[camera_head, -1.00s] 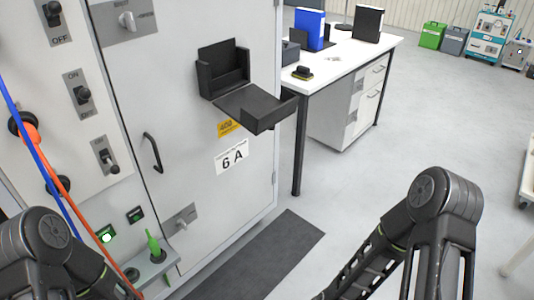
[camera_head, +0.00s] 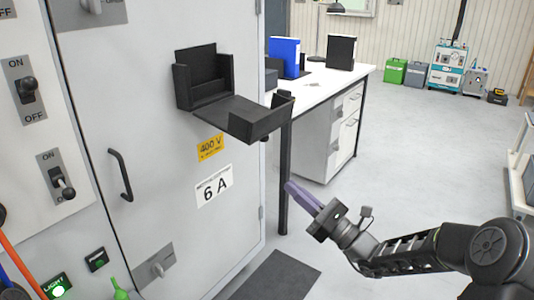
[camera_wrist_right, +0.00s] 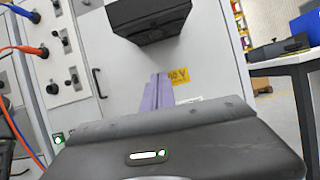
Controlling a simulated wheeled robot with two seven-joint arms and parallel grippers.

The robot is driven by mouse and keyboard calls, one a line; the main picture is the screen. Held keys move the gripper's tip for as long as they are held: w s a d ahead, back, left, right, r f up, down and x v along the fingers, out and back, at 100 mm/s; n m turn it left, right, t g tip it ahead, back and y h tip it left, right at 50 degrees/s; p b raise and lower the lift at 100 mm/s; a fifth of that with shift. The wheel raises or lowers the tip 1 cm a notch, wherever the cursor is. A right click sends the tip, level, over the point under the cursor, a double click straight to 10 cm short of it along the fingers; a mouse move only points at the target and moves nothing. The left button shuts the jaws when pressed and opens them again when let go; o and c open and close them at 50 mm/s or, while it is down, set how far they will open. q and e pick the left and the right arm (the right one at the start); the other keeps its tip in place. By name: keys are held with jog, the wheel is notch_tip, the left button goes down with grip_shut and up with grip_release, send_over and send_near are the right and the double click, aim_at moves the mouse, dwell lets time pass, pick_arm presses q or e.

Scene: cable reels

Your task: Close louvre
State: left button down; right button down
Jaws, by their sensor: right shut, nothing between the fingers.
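The louvre appears to be the black box-like fitting (camera_head: 205,78) on the grey cabinet door. Its black flap (camera_head: 245,115) is folded down and sticks out from the door. In the right wrist view the dark underside of the fitting (camera_wrist_right: 148,22) is at the top. My right gripper (camera_head: 290,188) is shut and empty, with its purple fingers together. It is below and to the right of the flap, apart from it. The fingers (camera_wrist_right: 159,88) also show in the right wrist view, pointing toward the door below the fitting. My left gripper is out of view.
The cabinet door has a black handle (camera_head: 121,175), a yellow 400 V label (camera_head: 210,148) and a white 6 A label (camera_head: 214,186). A white desk (camera_head: 340,80) with binders stands behind, its dark leg near my right gripper.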

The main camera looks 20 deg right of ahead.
jog(key=shift+a, duration=0.1)
jog(key=w+a+r+b, duration=0.2)
jog(key=w+a+r, duration=0.3)
jog(key=r, duration=0.3)
jog(key=shift+w, duration=0.85)
